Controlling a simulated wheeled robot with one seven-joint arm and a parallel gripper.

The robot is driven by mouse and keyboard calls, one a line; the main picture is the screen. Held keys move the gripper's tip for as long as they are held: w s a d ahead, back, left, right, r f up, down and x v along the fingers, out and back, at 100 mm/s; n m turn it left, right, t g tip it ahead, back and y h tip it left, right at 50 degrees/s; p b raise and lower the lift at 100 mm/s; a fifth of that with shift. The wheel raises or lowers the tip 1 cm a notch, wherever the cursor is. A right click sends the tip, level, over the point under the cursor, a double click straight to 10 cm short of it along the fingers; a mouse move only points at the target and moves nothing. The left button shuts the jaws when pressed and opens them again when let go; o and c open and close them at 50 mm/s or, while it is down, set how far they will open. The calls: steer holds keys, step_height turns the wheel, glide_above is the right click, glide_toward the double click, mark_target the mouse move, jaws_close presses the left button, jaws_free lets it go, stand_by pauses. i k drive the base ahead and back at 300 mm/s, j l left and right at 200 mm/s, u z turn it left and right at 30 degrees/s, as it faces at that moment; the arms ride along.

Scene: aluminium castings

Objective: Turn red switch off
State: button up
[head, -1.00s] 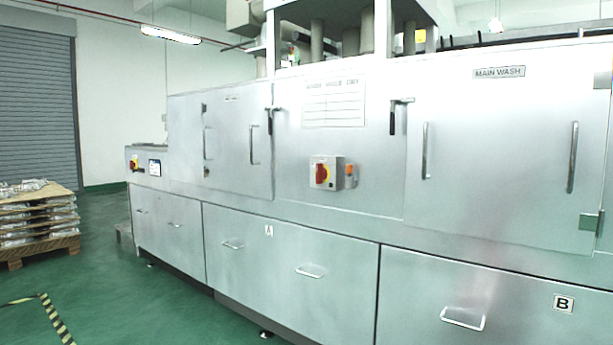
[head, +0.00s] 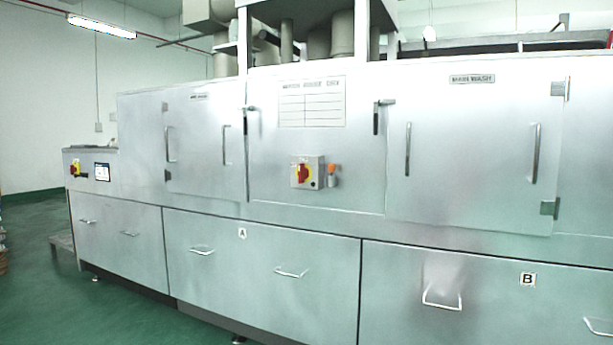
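A red rotary switch (head: 303,173) on a yellow plate sits on a small grey box (head: 317,164), fixed to the middle panel of a long steel washing machine (head: 355,180). A second red switch (head: 74,170) on a yellow plate is on the machine's low left end, beside a small screen (head: 102,172). The angle of either knob is too small to tell surely. My gripper is not in view.
An orange-topped fitting (head: 332,174) is just right of the grey box. Door handles (head: 407,149) and drawer handles (head: 441,299) stick out from the machine front. Green floor (head: 130,318) is clear at the lower left.

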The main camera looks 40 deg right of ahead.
mark_target(304, 174)
steer(key=z, duration=1.25)
